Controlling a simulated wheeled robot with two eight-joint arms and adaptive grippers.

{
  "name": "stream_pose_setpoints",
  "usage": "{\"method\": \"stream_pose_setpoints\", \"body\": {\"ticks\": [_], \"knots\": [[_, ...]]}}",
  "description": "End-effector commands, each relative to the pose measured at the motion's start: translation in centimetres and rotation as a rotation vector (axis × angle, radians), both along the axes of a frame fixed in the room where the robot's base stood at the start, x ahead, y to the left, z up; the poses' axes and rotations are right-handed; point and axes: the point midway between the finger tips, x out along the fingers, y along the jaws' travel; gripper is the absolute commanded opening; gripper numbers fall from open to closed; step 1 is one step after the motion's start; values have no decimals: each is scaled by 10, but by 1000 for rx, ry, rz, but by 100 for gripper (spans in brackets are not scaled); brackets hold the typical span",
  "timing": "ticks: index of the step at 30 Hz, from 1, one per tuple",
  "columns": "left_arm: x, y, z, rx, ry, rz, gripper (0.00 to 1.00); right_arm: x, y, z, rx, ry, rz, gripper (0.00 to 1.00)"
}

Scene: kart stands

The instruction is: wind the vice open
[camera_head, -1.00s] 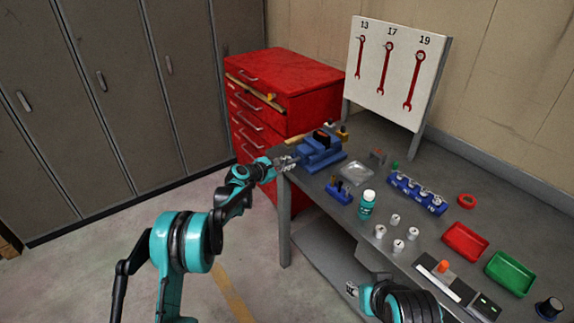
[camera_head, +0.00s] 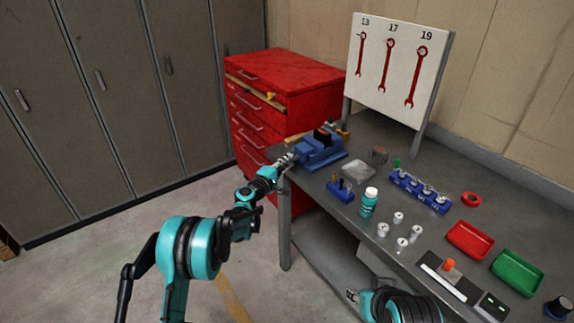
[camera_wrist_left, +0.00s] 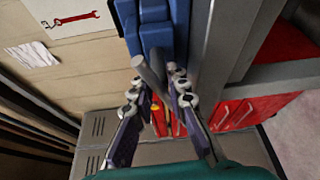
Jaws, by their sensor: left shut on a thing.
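The blue vice (camera_head: 322,155) sits at the near left corner of the grey bench. My left gripper (camera_head: 286,160) is at its front, on the handle side. In the left wrist view the vice's blue body (camera_wrist_left: 157,30) is at the top, and a slanted grey handle bar (camera_wrist_left: 150,72) passes between my left gripper's fingers (camera_wrist_left: 158,82). The gripper is shut on that bar. The jaw gap is too small to judge in the head view. My right gripper (camera_head: 352,296) is low by the bench's front edge, away from the vice; its finger opening is unclear.
A red drawer cabinet (camera_head: 290,80) stands behind the vice. On the bench are a teal bottle (camera_head: 369,203), a blue socket rack (camera_head: 419,192), a red tray (camera_head: 470,240) and a green tray (camera_head: 517,272). The floor left of the bench is clear.

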Motion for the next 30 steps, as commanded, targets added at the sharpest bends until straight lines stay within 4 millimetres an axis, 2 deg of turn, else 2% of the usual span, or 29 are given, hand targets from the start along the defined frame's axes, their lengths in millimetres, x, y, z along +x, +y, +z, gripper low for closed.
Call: {"method": "stream_pose_setpoints", "body": {"ticks": [12,30], "knots": [[-1,-1,-1,147,-200,-4,0,0,0,-8,0,0,0,40],[-1,-2,-1,185,-249,-5,0,0,0,-9,0,0,0,40]]}}
